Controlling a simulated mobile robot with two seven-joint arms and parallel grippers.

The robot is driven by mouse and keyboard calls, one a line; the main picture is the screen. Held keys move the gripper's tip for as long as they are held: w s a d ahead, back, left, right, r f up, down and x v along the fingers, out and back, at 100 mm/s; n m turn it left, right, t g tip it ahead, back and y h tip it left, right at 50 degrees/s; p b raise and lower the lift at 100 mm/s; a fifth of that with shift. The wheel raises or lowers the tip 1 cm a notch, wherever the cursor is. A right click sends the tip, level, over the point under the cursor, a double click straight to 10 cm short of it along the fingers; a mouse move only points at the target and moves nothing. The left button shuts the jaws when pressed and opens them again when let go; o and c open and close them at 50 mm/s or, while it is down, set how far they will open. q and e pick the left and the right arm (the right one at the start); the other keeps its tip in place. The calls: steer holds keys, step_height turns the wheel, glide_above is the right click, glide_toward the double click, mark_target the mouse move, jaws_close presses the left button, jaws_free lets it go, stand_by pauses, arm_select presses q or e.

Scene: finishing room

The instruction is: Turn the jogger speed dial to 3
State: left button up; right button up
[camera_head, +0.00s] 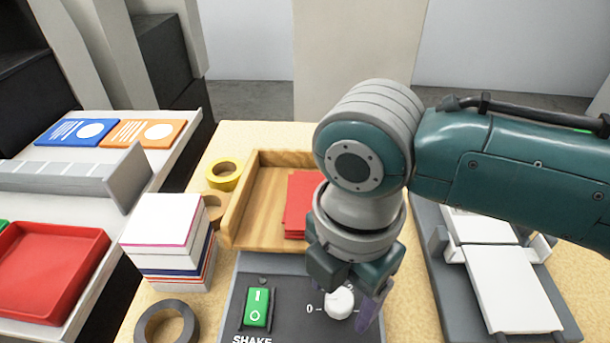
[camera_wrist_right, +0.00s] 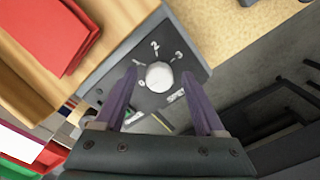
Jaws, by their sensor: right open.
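The speed dial is a round white knob (camera_head: 340,302) on the dark jogger panel (camera_head: 285,325). In the head view a 0 mark is left of it. In the right wrist view the dial (camera_wrist_right: 159,76) has a 2 above it and a 3 at its upper right; its pointer setting cannot be made out. My right gripper (camera_head: 355,303) is open above the panel, with purple fingers. In the wrist view its fingertips (camera_wrist_right: 160,79) appear on either side of the dial, with gaps; contact is not seen. My left gripper is not in view.
A green rocker switch (camera_head: 257,308) labelled SHAKE is left of the dial. A wooden tray (camera_head: 262,205) with red sheets (camera_head: 299,205) is behind the panel. A paper stack (camera_head: 168,240) and tape rolls (camera_head: 224,176) are left. A grey device (camera_head: 505,285) with white plates stands right.

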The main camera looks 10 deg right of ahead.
jaws_close()
stand_by(0.5)
